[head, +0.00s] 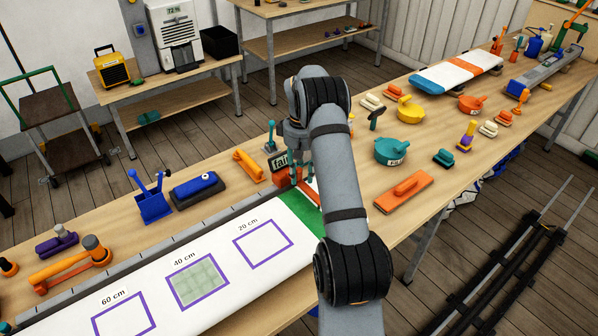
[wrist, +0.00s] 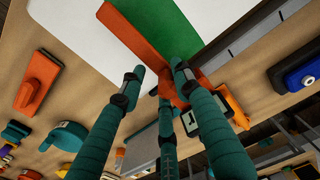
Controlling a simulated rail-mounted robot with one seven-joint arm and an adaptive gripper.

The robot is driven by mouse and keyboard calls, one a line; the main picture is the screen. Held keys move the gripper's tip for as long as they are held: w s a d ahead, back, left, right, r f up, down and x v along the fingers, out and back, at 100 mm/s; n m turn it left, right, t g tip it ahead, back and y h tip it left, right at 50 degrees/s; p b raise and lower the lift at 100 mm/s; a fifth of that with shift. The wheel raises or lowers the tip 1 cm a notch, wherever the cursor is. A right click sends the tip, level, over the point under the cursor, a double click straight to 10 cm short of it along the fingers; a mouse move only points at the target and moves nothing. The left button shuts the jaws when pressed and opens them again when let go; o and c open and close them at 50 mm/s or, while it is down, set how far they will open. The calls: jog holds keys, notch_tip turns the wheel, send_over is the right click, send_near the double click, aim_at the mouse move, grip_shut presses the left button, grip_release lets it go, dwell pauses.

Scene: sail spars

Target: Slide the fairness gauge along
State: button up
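The white spar (head: 215,280) has purple boxes marked 20, 40 and 60 cm; a greenish gridded patch (head: 199,283) fills the 40 cm box. My gripper (wrist: 157,70) has its teal fingers around the gauge, fingertips apart; I cannot tell whether they grip it.
A dark ruled rail (head: 190,243) runs along the spar's far edge. Behind it are a blue block (head: 198,187), a blue holder (head: 150,203) and an orange tool (head: 248,165). An orange sanding float (head: 404,192) and teal pot (head: 394,151) lie right of my arm.

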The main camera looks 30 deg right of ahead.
jog(key=shift+o, duration=0.8)
jog(key=shift+r, duration=0.1)
jog(key=shift+w, duration=0.1)
jog(key=shift+w+a+r, duration=0.1)
notch_tip(320, 180, up, 12)
jog(key=shift+f, duration=0.2)
